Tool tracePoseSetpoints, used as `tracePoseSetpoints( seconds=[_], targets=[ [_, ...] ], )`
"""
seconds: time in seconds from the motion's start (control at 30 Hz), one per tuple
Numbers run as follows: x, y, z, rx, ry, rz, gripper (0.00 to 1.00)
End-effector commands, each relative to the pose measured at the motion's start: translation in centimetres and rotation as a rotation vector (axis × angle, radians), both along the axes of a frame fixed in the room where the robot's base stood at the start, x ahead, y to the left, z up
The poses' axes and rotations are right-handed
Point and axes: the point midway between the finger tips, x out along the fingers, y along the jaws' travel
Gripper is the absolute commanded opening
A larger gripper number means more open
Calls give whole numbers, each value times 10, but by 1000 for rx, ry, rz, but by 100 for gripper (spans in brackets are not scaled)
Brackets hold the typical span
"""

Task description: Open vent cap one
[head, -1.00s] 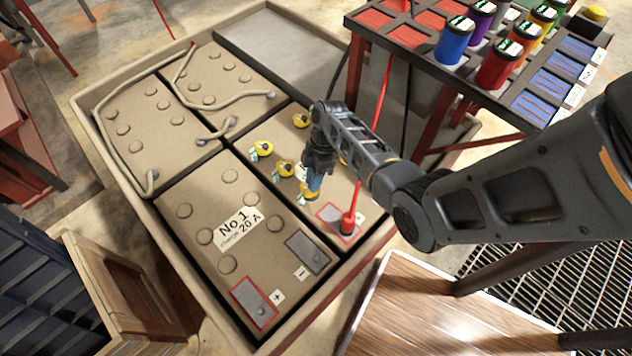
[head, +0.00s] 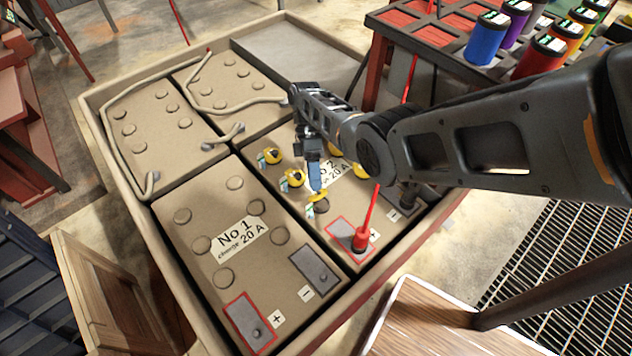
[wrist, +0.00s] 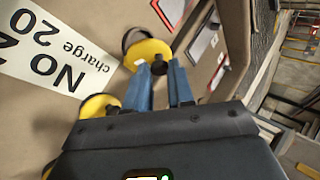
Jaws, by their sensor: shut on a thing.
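Several yellow vent caps sit on the tan No 2 battery (head: 275,202) in the head view; some have small tags too small to read. My gripper (head: 316,188) has blue fingers and points down at the nearest cap (head: 318,206). In the wrist view this cap (wrist: 150,51) is a yellow disc with a black knob (wrist: 161,68), and my gripper (wrist: 165,72) is shut on that knob. A dark crescent edges the disc; I cannot tell if it is shadow or a gap. Another yellow cap (wrist: 98,105) lies beside the left finger.
A red cable (head: 369,215) rises from the red-framed terminal near the gripper. The No 1 battery (head: 195,265) is to the left, within the tray rim (head: 115,205). A rack with coloured cylinders (head: 487,38) stands at the upper right, behind my arm.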

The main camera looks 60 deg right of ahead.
Motion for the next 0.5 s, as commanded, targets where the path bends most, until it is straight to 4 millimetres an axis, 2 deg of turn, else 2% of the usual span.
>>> tracePoseSetpoints(
  seconds=[0.4,0.43,0.5],
  targets=[
    [-1,0,-1,1,8,1,0],
    [-1,0,-1,1,8,1,25],
    [-1,0,-1,1,8,1,31]
  ],
)
